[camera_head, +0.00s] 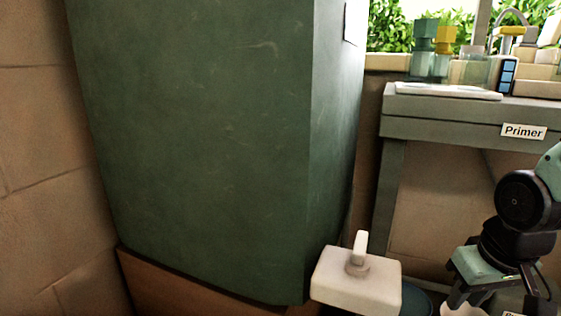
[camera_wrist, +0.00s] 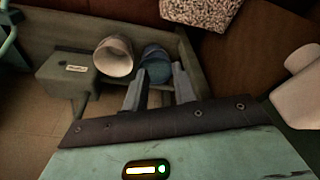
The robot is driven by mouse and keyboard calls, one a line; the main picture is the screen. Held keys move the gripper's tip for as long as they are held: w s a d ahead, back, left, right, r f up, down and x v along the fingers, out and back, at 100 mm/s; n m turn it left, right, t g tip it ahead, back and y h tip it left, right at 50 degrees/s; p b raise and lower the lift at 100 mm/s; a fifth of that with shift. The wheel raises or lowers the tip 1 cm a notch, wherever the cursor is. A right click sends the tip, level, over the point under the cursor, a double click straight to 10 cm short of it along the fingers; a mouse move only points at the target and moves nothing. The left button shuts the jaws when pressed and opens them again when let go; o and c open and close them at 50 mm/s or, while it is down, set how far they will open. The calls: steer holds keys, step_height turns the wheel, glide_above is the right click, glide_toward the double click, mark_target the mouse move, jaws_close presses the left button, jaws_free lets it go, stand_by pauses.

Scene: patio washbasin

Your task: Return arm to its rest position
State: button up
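My gripper (camera_wrist: 160,88) shows in the wrist view with its two grey fingers apart. No object is visibly held between them; a blue round container (camera_wrist: 155,62) shows behind the gap, and I cannot tell how far off it is. In the head view my arm (camera_head: 520,205) is at the lower right, bent downward in front of the grey table. The fingertips are not clear in that view.
A large green cabinet (camera_head: 210,140) fills the left. A white block with a handle (camera_head: 357,280) is at the bottom centre. A grey table (camera_head: 450,130) with a "Primer" label bears bottles and cups. A pale cup (camera_wrist: 114,58) stands beside the blue container.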

steer(key=s+a+r+n+g+p, duration=0.2)
steer(key=s+a+r+n+p, duration=0.5)
steer(key=s+a+r+p, duration=0.75)
step_height(320, 180, up, 37)
steer(key=w+a+p, duration=0.1)
steer(key=w+p, duration=0.1)
steer(key=p, duration=3.2)
steer(key=shift+a+r, duration=0.15)
steer(key=shift+a, duration=0.25)
